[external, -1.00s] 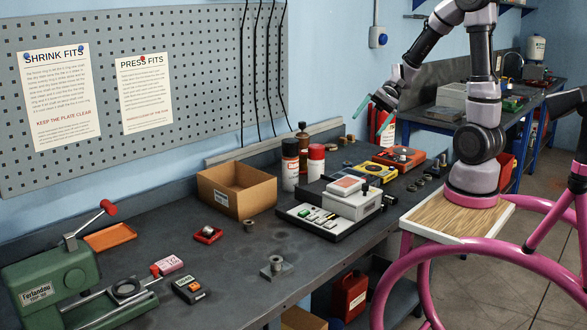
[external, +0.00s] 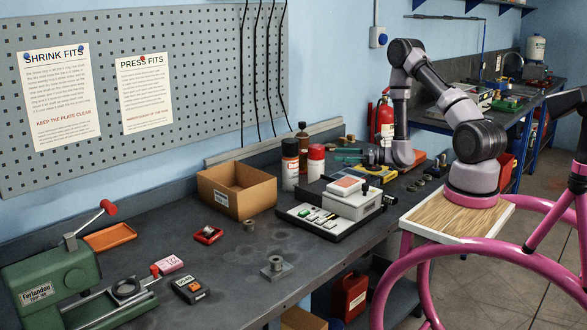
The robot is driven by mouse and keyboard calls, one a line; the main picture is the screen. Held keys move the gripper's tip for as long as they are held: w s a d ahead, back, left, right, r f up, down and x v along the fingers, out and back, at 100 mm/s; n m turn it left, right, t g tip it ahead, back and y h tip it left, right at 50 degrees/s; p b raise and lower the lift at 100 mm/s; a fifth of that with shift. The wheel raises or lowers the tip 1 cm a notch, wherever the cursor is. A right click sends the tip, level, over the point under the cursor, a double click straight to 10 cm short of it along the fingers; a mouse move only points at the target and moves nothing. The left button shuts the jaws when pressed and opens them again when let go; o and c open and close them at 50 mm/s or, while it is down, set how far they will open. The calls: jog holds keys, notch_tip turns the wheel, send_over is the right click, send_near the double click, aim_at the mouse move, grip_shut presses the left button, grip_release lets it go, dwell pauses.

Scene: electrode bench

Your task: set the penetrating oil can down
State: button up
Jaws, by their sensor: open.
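Two spray cans stand upright on the bench: a white can with a dark cap and red band (external: 290,165) and a white can with a red cap (external: 316,168). Their labels are too small to read, so I cannot tell which is the penetrating oil can. My gripper (external: 347,156), with teal fingers, is low over the bench, just right of the red-capped can, pointing left toward it. It is open, and I see nothing held between the fingers. Whether a finger touches the can is unclear.
A brown bottle (external: 302,135) stands behind the cans. A cardboard box (external: 236,190) is to their left, a scale-like grey instrument (external: 352,205) in front. A yellow device (external: 376,173) lies below my wrist.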

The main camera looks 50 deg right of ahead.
aim_at(317, 153)
jog(key=x, duration=0.9)
jog(key=shift+a+r, duration=0.15)
jog(key=shift+a, duration=0.2)
grip_shut()
